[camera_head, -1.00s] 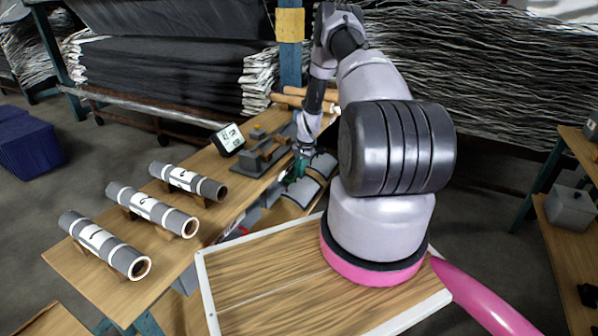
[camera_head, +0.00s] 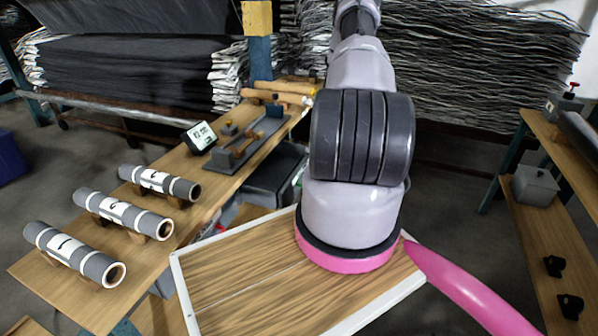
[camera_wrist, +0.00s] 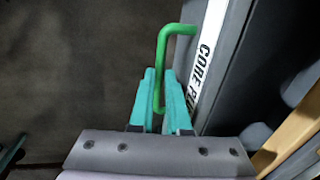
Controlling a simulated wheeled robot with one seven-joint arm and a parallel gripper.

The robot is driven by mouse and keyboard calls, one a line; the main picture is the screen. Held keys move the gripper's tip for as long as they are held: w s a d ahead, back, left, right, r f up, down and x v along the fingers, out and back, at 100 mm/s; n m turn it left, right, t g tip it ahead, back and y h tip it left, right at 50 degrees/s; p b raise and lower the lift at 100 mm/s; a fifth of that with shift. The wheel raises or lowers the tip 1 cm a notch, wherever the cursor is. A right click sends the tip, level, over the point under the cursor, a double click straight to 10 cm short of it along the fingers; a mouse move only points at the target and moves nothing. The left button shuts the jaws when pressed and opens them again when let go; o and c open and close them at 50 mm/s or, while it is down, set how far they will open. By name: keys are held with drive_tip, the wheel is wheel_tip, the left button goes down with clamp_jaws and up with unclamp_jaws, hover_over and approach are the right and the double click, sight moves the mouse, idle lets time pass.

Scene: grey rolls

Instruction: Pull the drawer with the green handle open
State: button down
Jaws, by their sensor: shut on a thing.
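In the wrist view, my gripper (camera_wrist: 166,95) has its teal fingers closed around the green handle (camera_wrist: 163,42), a bent bar. The handle is fixed to a dark grey drawer (camera_wrist: 238,62), whose front carries a white label strip (camera_wrist: 207,45) reading "CORE PL…", with the rest cut off. In the head view, a dark grey drawer-like box (camera_head: 275,178) juts out beside the bench, left of my arm.
The wooden bench (camera_head: 150,215) holds several grey labelled rolls, a small display (camera_head: 201,137) and a grey fixture (camera_head: 245,140). Stacked dark sheets (camera_head: 130,70) stand behind. A shelf (camera_head: 545,220) is at right. Open floor lies between my arm and that shelf.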

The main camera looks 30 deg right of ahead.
drive_tip(key=shift+s+d, duration=0.35)
drive_tip(key=shift+s, duration=0.05)
drive_tip(key=c, duration=1.2)
unclamp_jaws()
drive_tip(key=shift+o, duration=0.2)
wheel_tip(320, 180, up, 11)
drive_tip(key=s+d, duration=0.1)
drive_tip(key=shift+s+d+f, duration=0.15)
drive_tip(key=shift+s, duration=0.15)
